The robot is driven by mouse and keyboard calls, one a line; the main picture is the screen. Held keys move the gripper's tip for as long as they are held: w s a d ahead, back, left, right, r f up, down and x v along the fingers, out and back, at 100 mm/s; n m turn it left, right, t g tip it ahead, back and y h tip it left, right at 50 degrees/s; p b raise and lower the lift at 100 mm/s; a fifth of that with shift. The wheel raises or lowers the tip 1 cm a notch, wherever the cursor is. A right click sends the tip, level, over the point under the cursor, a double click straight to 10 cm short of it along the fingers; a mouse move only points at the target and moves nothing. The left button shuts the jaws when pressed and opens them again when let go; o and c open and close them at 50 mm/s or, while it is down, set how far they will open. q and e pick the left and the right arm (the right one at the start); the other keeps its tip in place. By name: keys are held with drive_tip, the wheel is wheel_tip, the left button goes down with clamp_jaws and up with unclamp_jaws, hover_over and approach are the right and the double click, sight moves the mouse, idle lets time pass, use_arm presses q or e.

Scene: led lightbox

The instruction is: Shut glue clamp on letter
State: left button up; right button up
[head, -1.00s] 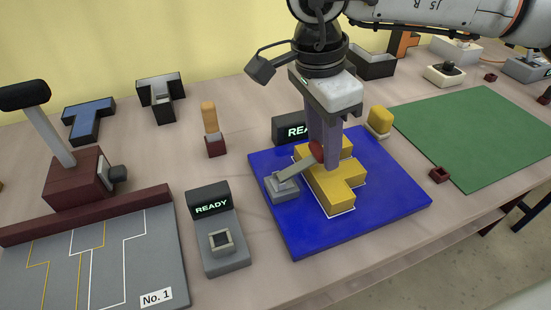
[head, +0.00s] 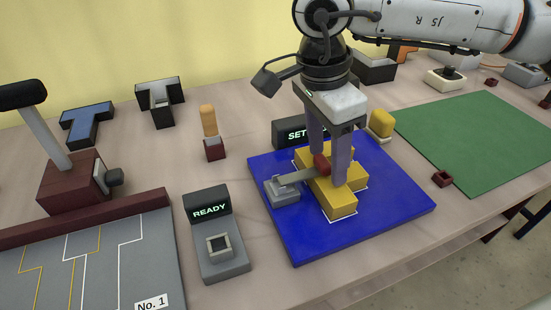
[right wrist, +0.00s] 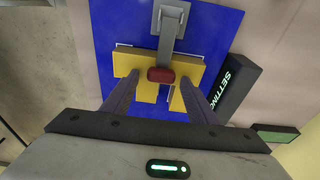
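The yellow letter (head: 340,199) lies on the blue board (head: 395,190), inside a white outline. The glue clamp has a grey base (head: 282,191) at the letter's left and a grey lever with a red tip (head: 321,165). The lever lies low across the letter; I cannot tell whether the tip touches it. My right gripper (head: 329,180) points down over the letter, fingers apart. In the right wrist view the red tip (right wrist: 161,75) shows between and beyond the open fingertips (right wrist: 160,80), with space on both sides. My left gripper is not in view.
A dark display (head: 296,132) behind the board reads "SETTING" in the right wrist view (right wrist: 232,85). A grey "READY" unit (head: 221,259) stands left of the board. A yellow-topped post (head: 381,123) stands close behind the board. The green mat (head: 480,135) at right is clear.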

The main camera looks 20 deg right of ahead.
sight(319, 162)
drive_tip(key=shift+r, duration=0.15)
drive_tip(key=shift+a+r+p, duration=0.15)
drive_tip(key=shift+r+p, duration=0.5)
drive_tip(key=shift+r, duration=0.3)
drive_tip(key=shift+a+r+p, duration=0.15)
drive_tip(key=shift+r+p, duration=0.45)
drive_tip(key=shift+r, duration=0.3)
drive_tip(key=shift+a+r+p, duration=0.2)
drive_tip(key=shift+r+p, duration=0.5)
drive_tip(key=shift+r, duration=0.35)
drive_tip(key=shift+a+r+p, duration=0.15)
drive_tip(key=shift+r+p, duration=0.5)
drive_tip(key=shift+r, duration=0.35)
drive_tip(key=shift+f, duration=0.1)
drive_tip(key=shift+s, duration=0.1)
